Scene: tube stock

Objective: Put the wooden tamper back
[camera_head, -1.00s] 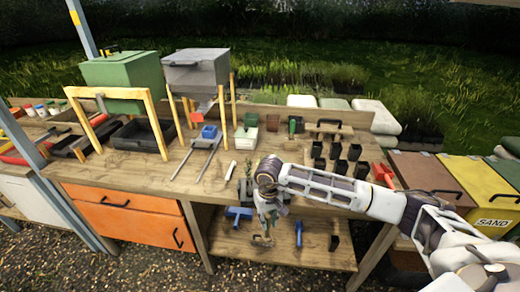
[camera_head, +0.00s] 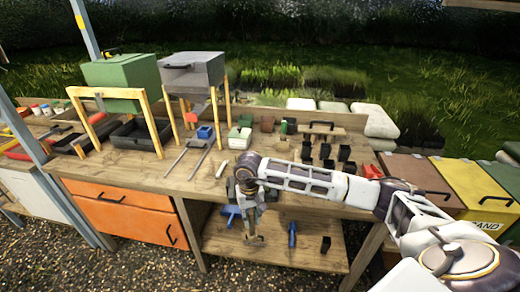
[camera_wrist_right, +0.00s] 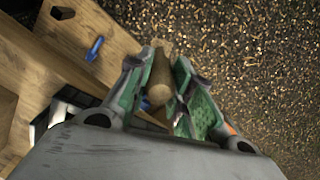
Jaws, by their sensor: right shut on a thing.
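My right gripper (camera_head: 251,222) is in front of the bench edge, above the gravel and the lower shelf (camera_head: 285,252). It points down. In the right wrist view my right gripper (camera_wrist_right: 166,85) is shut on a brown wooden cylinder with a round end, the wooden tamper (camera_wrist_right: 160,92). In the head view the tamper shows only as a small brown part (camera_head: 252,238) under the fingers. My left gripper is in neither view.
The bench top (camera_head: 200,172) holds a green box (camera_head: 125,72), a grey hopper (camera_head: 193,70), several black pots (camera_head: 326,150) and a handled wooden board (camera_head: 322,129). A blue tool (camera_head: 292,234) and a black block (camera_head: 325,244) are on the lower shelf. Lidded bins (camera_head: 475,190) stand at right.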

